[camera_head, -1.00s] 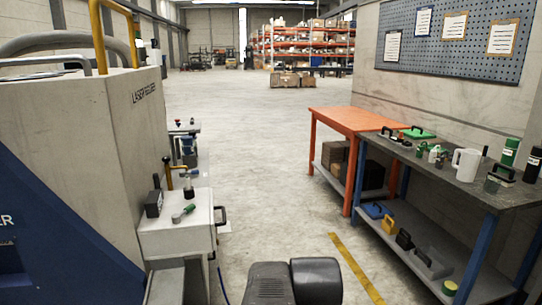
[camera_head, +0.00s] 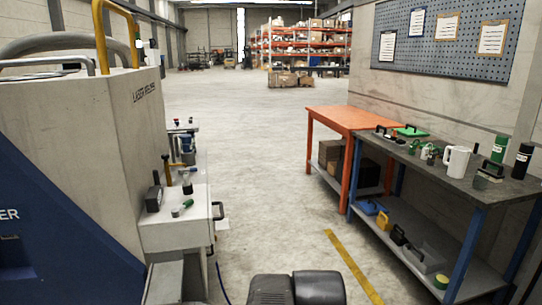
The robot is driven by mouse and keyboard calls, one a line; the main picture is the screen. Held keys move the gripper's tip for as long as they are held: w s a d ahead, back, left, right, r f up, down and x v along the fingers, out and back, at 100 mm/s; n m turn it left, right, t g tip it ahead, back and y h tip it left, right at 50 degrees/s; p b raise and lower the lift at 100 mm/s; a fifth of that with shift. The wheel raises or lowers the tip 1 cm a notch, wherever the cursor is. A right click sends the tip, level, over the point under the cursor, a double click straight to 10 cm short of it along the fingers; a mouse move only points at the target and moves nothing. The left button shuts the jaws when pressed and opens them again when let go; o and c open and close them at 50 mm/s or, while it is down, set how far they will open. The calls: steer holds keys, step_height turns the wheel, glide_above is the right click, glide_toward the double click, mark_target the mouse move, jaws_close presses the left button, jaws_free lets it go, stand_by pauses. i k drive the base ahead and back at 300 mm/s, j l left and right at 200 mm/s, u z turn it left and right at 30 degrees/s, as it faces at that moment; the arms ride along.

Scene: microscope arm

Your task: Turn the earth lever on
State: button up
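Several levers and handles stand on a pale grey cabinet (camera_head: 175,233) at the left, beside the tall machine. One has a green handle (camera_head: 182,208) lying low and tilted on the cabinet top. A metal post with a dark top (camera_head: 187,184) stands behind it. My gripper is not in view; only dark rounded parts, apparently of my arm, show at the bottom centre.
A tall machine (camera_head: 90,150) stands at the left. At the right are an orange table (camera_head: 340,117) and a grey bench (camera_head: 470,188) with bottles, a white jug (camera_head: 457,161) and tools. The floor between is clear, with a yellow line (camera_head: 350,265).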

mark_target(175, 212)
steer(key=i+j+u, duration=0.2)
steer(key=i+j, duration=0.3)
steer(key=j, duration=0.25)
steer(key=i+j+u, duration=0.25)
steer(key=i+j, duration=0.25)
steer(key=j, duration=0.2)
